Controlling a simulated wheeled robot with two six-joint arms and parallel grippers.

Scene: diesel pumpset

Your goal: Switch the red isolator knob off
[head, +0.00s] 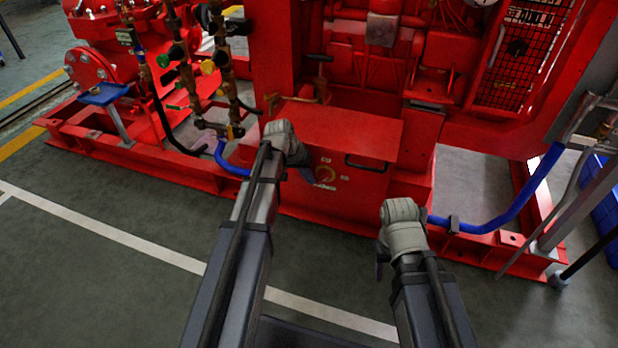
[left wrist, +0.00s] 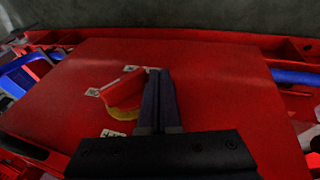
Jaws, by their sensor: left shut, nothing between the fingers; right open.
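The red isolator knob (head: 325,174) sits on a yellow disc on the front of a red box (head: 345,130), with small white labels around it. In the left wrist view the knob's red handle (left wrist: 122,84) lies slanted over the yellow disc (left wrist: 122,109). My left gripper (head: 307,174) is shut and empty at the box front, just left of the knob in the head view. In the left wrist view its fingers (left wrist: 160,85) are close beside the handle's right end; I cannot tell whether they touch. My right gripper (head: 382,262) is open, away from the knob; its fingers are mostly hidden.
A dark handle (head: 366,163) is on the box right of the knob. Blue hoses (head: 500,222) run along the red base frame at right. Valves and pipes (head: 215,70) stand at left. The green floor in front is clear.

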